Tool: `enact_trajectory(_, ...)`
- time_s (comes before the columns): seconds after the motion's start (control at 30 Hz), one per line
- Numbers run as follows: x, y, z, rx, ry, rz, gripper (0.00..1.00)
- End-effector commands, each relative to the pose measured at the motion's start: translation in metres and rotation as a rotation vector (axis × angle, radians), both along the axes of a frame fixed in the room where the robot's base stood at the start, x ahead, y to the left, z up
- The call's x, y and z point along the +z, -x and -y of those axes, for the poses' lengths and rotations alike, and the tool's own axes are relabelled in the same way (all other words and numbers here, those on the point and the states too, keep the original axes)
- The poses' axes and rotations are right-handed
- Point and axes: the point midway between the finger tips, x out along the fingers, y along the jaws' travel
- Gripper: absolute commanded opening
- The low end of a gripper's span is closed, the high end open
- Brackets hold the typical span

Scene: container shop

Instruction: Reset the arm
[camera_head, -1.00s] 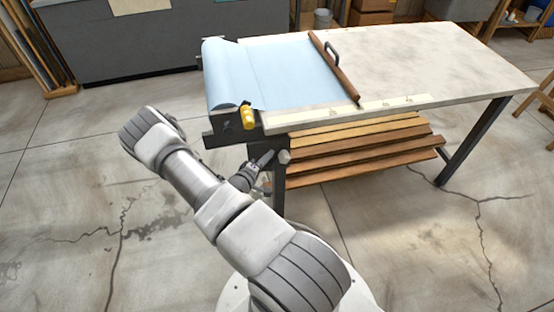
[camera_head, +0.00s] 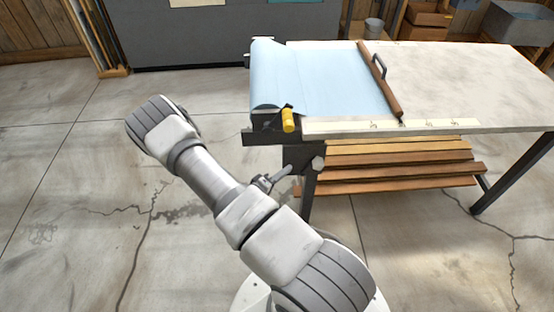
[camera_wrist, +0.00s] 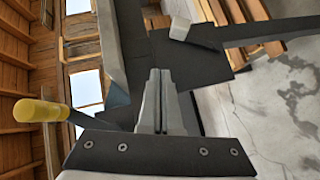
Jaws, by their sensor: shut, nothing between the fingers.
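My gripper (camera_wrist: 160,78) shows in the wrist view with its two fingers together and nothing between them. In the head view my gripper (camera_head: 287,170) is small and partly hidden behind my bent arm, near the left end of the worktable (camera_head: 455,85). In the wrist view a dark plate (camera_wrist: 190,62) of the table's underside lies beyond the fingertips. I cannot tell the exact gap.
A blue sheet (camera_head: 315,80) and a wooden bar (camera_head: 380,80) lie on the table. A yellow handle (camera_head: 288,120) sits at its front left corner and shows at left in the wrist view (camera_wrist: 40,110). Wooden boards (camera_head: 400,165) lie below. Floor at left is clear.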

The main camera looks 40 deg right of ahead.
Motion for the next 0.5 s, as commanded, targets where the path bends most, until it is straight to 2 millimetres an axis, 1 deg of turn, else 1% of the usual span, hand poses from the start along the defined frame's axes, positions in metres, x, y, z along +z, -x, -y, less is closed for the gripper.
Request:
enact_trajectory(0.27, 0.003, -0.001, 0.0, -0.004, 0.0, 0.001, 0.0)
enact_trajectory(0.37, 0.017, -0.003, -0.001, -0.032, -0.003, 0.004, 0.0)
enact_trajectory(0.47, 0.043, -0.005, -0.002, -0.088, -0.011, 0.006, 0.0)
enact_trajectory(0.5, 0.056, -0.005, -0.003, -0.117, -0.018, 0.007, 0.0)
